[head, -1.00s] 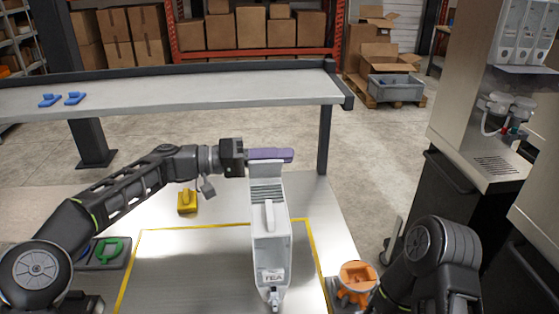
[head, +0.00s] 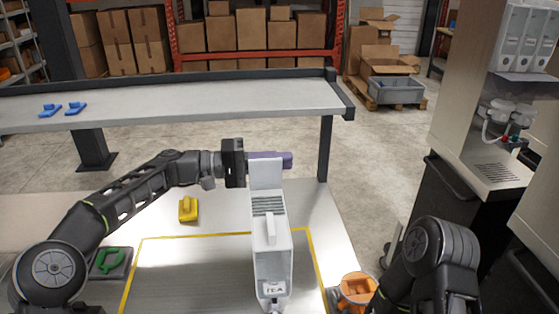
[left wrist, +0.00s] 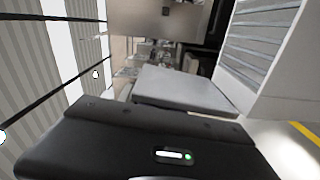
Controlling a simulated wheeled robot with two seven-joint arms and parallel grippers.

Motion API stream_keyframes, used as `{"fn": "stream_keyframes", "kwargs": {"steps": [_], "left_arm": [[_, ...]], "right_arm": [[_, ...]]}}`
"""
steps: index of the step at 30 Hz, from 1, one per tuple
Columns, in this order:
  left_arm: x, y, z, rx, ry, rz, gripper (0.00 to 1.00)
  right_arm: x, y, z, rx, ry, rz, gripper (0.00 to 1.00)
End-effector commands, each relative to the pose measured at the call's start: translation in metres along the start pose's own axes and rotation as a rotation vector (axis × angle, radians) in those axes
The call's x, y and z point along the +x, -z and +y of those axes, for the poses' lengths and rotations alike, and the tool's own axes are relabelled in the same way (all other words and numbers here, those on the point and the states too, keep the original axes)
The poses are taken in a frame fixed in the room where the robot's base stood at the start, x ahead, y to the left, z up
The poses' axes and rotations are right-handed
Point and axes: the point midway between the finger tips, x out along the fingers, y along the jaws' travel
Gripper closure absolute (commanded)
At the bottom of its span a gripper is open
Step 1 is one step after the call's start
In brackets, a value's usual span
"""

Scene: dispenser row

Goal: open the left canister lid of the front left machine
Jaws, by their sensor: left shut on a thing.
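A narrow white canister (head: 271,248) with a front handle, slats and a partly readable label stands inside a yellow outline on the table. Its flat white lid (head: 265,174) stands up at the top. The canister's slatted side also shows in the left wrist view (left wrist: 270,45). My left gripper (head: 250,162) is at the upper left of the lid, shut on a purple bar (head: 284,159). The bar reaches right, partly behind the lid. The fingertips are hard to make out.
A yellow block (head: 188,210), a green-ringed pad (head: 112,262) and an orange container (head: 357,288) are around the canister. A raised shelf (head: 200,98) with two blue pieces crosses behind. A dispenser machine (head: 480,130) stands at right.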

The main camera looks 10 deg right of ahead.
Motion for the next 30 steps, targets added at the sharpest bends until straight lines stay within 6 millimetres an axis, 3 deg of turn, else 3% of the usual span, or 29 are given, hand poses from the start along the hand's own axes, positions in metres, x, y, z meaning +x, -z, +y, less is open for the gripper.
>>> {"fn": "stream_keyframes", "kwargs": {"steps": [4, 5, 12, 23, 30], "left_arm": [[0.000, 0.000, -0.001, 0.000, 0.000, -0.001, 1.00], [0.000, 0.000, -0.001, 0.000, 0.000, -0.001, 0.87], [0.000, 0.000, 0.000, 0.001, 0.000, -0.001, 0.67], [-0.005, 0.000, -0.001, 0.002, 0.000, 0.000, 0.67], [-0.038, 0.001, -0.003, 0.003, 0.001, 0.004, 0.67]], "right_arm": [[0.000, 0.000, 0.000, 0.000, 0.000, 0.000, 0.64], [0.000, 0.000, 0.000, 0.000, 0.000, 0.000, 0.64], [0.000, 0.000, 0.000, 0.000, 0.000, 0.000, 0.64], [0.002, 0.000, 0.001, 0.000, 0.001, 0.001, 0.64], [0.013, 0.002, 0.004, -0.003, 0.004, 0.004, 0.64]]}}
